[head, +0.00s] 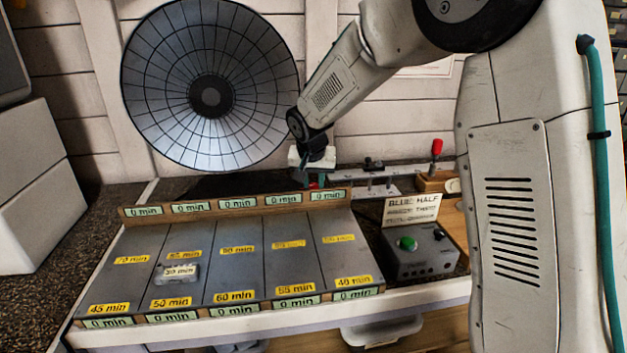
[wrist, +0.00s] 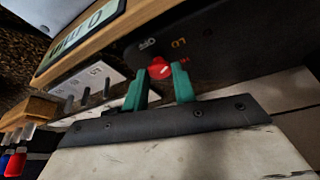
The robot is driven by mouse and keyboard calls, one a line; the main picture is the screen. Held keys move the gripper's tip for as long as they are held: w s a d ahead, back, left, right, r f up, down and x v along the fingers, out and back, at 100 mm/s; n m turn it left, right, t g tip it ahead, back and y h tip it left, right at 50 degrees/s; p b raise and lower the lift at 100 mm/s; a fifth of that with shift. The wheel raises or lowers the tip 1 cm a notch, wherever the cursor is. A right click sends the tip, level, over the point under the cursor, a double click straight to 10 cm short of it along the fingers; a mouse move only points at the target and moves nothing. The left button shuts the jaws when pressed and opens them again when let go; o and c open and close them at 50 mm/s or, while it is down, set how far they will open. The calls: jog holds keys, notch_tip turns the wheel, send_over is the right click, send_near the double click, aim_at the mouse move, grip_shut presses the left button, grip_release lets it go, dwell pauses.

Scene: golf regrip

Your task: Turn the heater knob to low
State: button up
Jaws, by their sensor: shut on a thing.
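My gripper (wrist: 161,77) has its two teal fingers on either side of a small red knob (wrist: 159,66) and is shut on it. The knob sits on a dark heater panel (wrist: 222,42). Labels that seem to read OFF, LO and HI stand around the knob, tilted in the wrist view. Which label the knob points to I cannot tell. In the head view my gripper (head: 316,181) is behind the wooden rail, below the big round dish heater (head: 258,62), and the knob is mostly hidden there.
A sloped rack (head: 245,303) with yellow minute labels and 0 min displays lies in front of my gripper. A small grey 30 min block (head: 176,273) rests on it. A grey box with a green button (head: 407,244) and a red-handled clamp (head: 436,149) stand to the right.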

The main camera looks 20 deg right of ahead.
jog(key=o, duration=1)
jog(key=shift+r, duration=0.1)
jog(key=v, duration=0.7)
jog(key=shift+s+r, duration=0.15)
jog(key=shift+r, duration=0.1)
jog(key=s+d+r+n+g+y, duration=0.1)
jog(key=s+d+r, duration=0.2)
jog(key=s, duration=1.1)
jog(key=s+d+r+n+g, duration=0.1)
jog(key=s+d+r+n, duration=0.15)
jog(key=s, duration=1.25)
jog(key=shift+n+g+y, duration=0.4)
jog(key=shift+n+g, duration=0.1)
jog(key=shift+n, duration=0.05)
jog(key=s+f, duration=0.1)
jog(key=s, duration=0.2)
jog(key=s+f, duration=0.1)
jog(key=s, duration=0.3)
jog(key=s+f, duration=0.1)
jog(key=s, duration=0.3)
jog(key=shift+s+a+f, duration=0.1)
jog(key=shift+s+a, duration=0.05)
jog(key=shift+a, duration=0.1)
